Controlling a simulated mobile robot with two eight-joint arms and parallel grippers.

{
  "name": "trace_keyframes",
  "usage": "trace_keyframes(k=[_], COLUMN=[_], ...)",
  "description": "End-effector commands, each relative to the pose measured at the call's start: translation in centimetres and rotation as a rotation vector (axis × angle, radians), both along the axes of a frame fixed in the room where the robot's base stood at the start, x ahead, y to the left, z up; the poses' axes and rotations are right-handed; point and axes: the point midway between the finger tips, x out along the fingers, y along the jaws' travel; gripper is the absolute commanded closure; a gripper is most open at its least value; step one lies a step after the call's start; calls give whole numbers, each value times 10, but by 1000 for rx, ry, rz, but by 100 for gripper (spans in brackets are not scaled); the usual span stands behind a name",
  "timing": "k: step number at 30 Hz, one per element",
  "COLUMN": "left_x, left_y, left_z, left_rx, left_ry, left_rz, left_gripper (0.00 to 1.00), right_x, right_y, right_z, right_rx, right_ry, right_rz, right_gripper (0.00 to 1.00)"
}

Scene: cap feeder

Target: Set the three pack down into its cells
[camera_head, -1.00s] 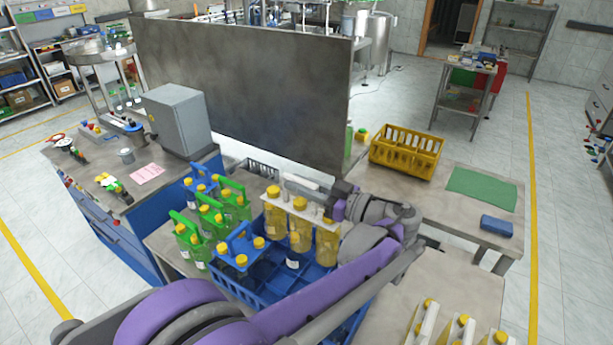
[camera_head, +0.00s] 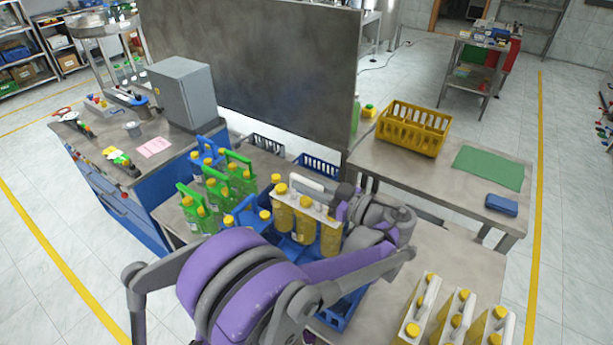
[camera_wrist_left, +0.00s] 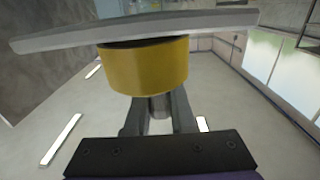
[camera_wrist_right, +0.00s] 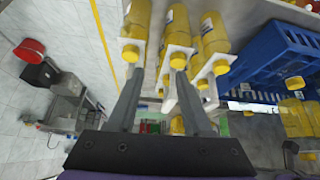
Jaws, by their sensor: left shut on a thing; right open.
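The three pack, yellow bottles (camera_head: 305,222) in a white carrier, is upright at the back right of the blue crate (camera_head: 345,310). My left gripper (camera_head: 338,191) is shut on the pack's white carrier from the right. In the left wrist view a yellow cap (camera_wrist_left: 147,65) fills the space just beyond the fingers. The arm hides much of the crate, and I cannot tell whether the bottle bottoms are inside cells. My right gripper (camera_wrist_right: 157,80) is open and empty beside other yellow packs (camera_wrist_right: 172,35); it is out of the head view.
Green-carrier bottles (camera_head: 215,190) and a blue-carrier pack (camera_head: 247,215) stand to the left. Several white-carrier yellow packs (camera_head: 455,315) stand at the front right. A yellow crate (camera_head: 412,128), a green mat (camera_head: 488,167) and a blue box (camera_head: 501,205) are on the right table.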

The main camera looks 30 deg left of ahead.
Motion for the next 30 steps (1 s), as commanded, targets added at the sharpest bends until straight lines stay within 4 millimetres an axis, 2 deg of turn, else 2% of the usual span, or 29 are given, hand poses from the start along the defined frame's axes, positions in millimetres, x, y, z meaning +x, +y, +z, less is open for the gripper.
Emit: trace_keyframes(k=[6,30], left_x=[-1,-1], left_y=[0,0], left_z=[-23,-93], left_rx=[3,3], left_ry=[5,3], left_rz=[0,-1], left_gripper=[100,100], right_x=[-10,-35], right_y=[0,0], right_z=[-16,-67], right_rx=[0,0], right_ry=[20,67], right_rz=[0,0], right_gripper=[50,50])
